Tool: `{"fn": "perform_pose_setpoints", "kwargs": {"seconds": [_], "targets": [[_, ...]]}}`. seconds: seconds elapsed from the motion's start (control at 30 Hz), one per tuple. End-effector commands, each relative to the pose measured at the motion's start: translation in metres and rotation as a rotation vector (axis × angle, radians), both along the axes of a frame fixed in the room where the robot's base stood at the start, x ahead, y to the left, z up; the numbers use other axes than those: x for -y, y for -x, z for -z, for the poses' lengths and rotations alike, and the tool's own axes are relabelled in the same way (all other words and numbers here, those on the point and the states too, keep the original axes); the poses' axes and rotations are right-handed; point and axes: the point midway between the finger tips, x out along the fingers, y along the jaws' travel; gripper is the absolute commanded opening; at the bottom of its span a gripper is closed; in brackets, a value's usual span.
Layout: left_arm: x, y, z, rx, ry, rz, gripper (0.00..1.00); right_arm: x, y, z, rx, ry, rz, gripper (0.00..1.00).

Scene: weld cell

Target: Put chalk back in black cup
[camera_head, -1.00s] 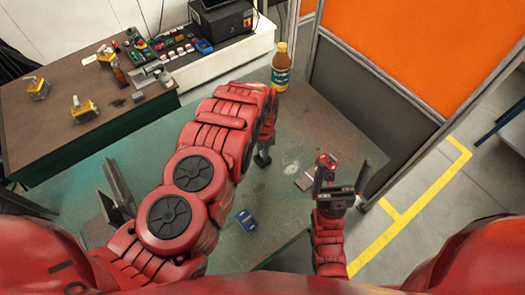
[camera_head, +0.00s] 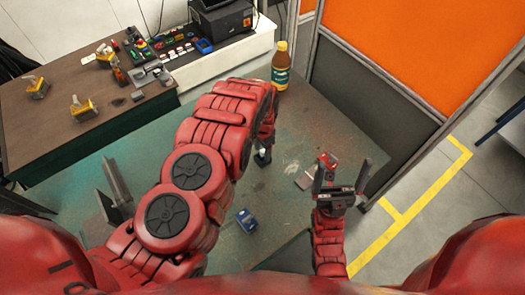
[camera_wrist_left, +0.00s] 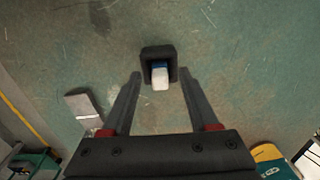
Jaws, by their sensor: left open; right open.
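A black square cup (camera_wrist_left: 146,53) stands on the green table in the left wrist view. A white chalk piece with a blue part (camera_wrist_left: 160,78) shows at the cup's opening and appears to sit in it, its white end sticking out. My left gripper (camera_wrist_left: 160,76) is open, its fingers on either side of the chalk and cup, apart from both. In the head view my left gripper (camera_head: 264,152) is mostly hidden by my arm, with a small white spot near it. My right gripper (camera_head: 346,168) is open and empty over the table's right edge.
A bottle (camera_head: 280,66) stands at the back. Dark metal angle pieces (camera_head: 116,190) stand at left. An orange-grey partition (camera_head: 375,90) rises at right.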

Motion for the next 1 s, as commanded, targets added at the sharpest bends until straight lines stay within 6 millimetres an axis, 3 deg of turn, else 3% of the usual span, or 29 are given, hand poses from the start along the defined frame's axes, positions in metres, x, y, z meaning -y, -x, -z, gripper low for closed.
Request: {"fn": "perform_pose_setpoints", "kwargs": {"seconds": [0.4,0.83,1.0], "targets": [[0.004,-0.002,-0.06,0.007,0.005,0.002,0.6,0.0,0.0,0.015,0.0,0.0,0.0,0.97],[0.002,0.001,-0.082,0.001,0.003,0.001,0.6,0.0,0.0,0.01,0.0,0.0,0.0,0.97],[0.0,0.0,-0.112,0.0,0.0,0.0,0.6,0.0,0.0,-0.022,0.0,0.0,0.0,0.97]]}}
